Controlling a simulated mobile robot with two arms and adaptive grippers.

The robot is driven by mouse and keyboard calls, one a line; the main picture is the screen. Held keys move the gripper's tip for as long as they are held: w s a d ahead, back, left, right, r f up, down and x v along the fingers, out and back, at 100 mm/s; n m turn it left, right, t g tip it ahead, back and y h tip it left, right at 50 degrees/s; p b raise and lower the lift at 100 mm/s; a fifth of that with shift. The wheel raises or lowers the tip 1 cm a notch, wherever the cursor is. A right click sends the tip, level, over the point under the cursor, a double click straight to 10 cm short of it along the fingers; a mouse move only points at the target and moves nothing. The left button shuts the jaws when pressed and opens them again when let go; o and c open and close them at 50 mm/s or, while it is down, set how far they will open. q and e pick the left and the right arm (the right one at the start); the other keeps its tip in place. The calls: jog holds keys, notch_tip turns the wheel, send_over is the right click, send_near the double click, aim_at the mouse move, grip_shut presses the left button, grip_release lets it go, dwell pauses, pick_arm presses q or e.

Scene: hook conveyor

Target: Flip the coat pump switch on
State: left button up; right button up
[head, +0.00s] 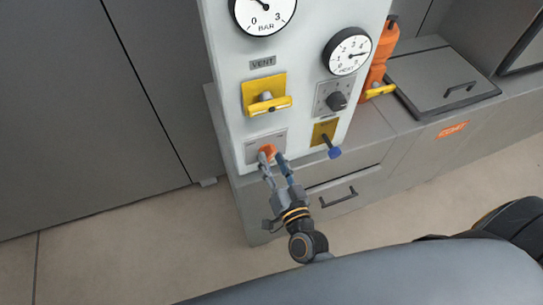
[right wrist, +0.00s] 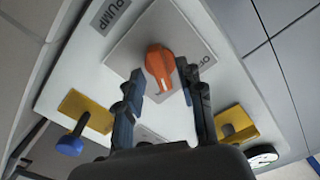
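The pump switch is an orange knob (head: 267,150) on a light grey plate, low on the left of the white control panel (head: 226,60). In the right wrist view the orange knob (right wrist: 159,62) sits below a PUMP label (right wrist: 115,14); lettering on the plate beside it is partly hidden. My right gripper (head: 272,160) is at the plate with its fingers apart. In the right wrist view the fingertips (right wrist: 162,76) stand on either side of the knob's lower part, with gaps visible; I cannot tell whether either touches. My left gripper is not in view.
Near the switch are a yellow VENT handle (head: 267,100), a dark rotary knob (head: 337,100) and a blue-tipped lever (head: 333,152). Gauges sit higher. An orange bottle (head: 375,68) stands behind the panel's right side. A lidded grey box (head: 437,75) is right.

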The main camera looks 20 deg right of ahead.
jog(key=shift+w, duration=0.5)
grip_shut()
jog(key=shift+r+m+p, duration=0.1)
jog(key=shift+m+p, duration=0.2)
jog(key=shift+m, duration=0.2)
jog(key=shift+m+p, duration=0.3)
jog(key=shift+m, duration=1.1)
grip_release()
